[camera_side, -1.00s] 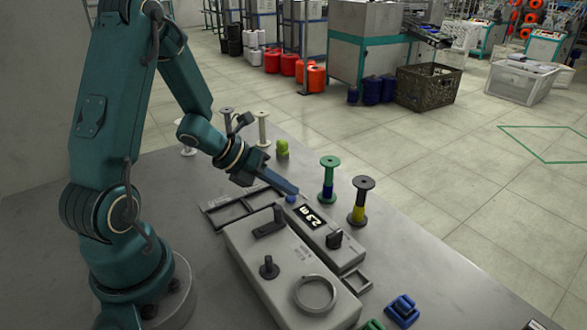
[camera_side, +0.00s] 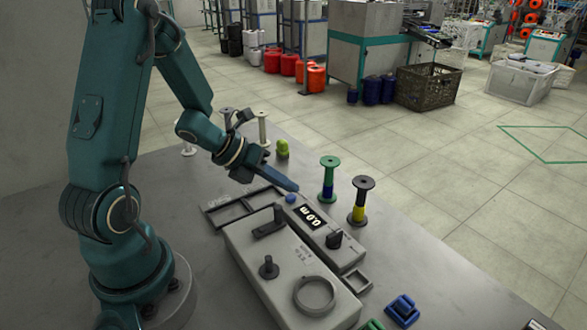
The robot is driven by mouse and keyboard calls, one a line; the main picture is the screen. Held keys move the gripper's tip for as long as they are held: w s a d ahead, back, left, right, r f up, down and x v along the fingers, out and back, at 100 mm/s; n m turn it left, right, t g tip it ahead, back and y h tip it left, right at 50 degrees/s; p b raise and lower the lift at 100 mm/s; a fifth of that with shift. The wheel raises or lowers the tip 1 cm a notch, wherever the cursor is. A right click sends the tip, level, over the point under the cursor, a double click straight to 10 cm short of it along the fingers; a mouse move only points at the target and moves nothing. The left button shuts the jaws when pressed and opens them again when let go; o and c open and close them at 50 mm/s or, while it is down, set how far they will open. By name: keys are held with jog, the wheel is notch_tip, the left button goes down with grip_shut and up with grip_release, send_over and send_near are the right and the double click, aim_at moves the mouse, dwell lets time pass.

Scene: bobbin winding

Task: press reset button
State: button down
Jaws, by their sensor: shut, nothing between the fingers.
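The blue reset button (camera_side: 291,198) sits at the far left end of the narrow counter box (camera_side: 327,234), beside the display (camera_side: 312,218). The display reads 0.0 m. My gripper (camera_side: 294,187) is shut and empty, its fingertips just above the button. A small gap seems to show between the tips and the button, but I cannot be sure they are apart.
The grey winder box (camera_side: 290,275) with a lever, a post and a ring is in front. Green (camera_side: 329,178) and black (camera_side: 361,200) bobbins stand to the right. Pale bobbins and a lime-green object (camera_side: 282,149) stand behind my gripper. An empty tray (camera_side: 225,213) lies left.

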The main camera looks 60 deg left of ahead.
jog(key=shift+r, duration=0.25)
jog(key=shift+r, duration=2.5)
